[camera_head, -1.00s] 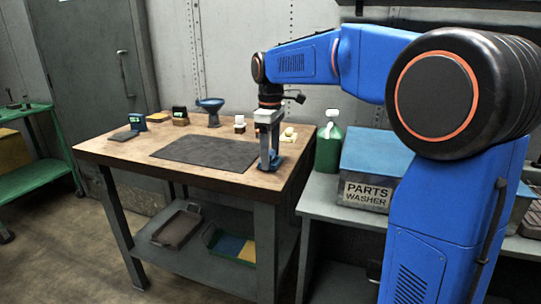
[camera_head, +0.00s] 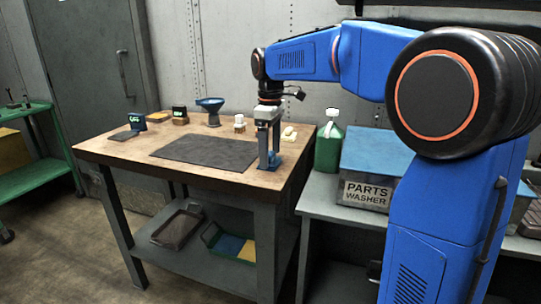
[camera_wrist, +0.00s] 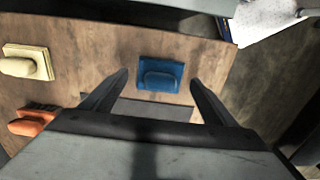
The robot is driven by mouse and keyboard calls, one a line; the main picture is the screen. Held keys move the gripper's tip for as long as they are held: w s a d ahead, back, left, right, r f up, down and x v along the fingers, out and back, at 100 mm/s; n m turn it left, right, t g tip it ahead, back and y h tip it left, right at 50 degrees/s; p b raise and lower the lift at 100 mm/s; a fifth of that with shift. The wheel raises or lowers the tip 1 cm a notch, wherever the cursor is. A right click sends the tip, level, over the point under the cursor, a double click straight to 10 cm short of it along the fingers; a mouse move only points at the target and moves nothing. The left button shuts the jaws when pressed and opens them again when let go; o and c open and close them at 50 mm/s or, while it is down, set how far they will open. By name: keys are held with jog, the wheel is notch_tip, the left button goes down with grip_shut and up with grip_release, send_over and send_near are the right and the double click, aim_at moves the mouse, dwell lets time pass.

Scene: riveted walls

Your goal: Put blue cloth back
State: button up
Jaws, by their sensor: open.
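A folded blue cloth (camera_head: 277,162) lies on the wooden workbench near its right front edge. In the wrist view the blue cloth (camera_wrist: 159,75) shows as a flat square with a raised ridge, in the space between my fingertips. My gripper (camera_head: 268,160) points down over the bench at the cloth, with its fingers apart. In the wrist view my gripper (camera_wrist: 157,82) is open, with one finger on each side of the cloth and a gap to each. It holds nothing. Contact with the bench cannot be judged.
A dark mat (camera_head: 200,152) covers the bench middle. A pale yellow folded item (camera_wrist: 27,62) and an orange one (camera_wrist: 32,122) lie nearby. A green jug (camera_head: 328,150) and parts washer (camera_head: 370,165) stand right.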

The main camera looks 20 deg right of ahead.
aim_at(271, 153)
notch_tip(271, 153, up, 11)
dwell(0.4)
jog(key=shift+s+f, duration=0.1)
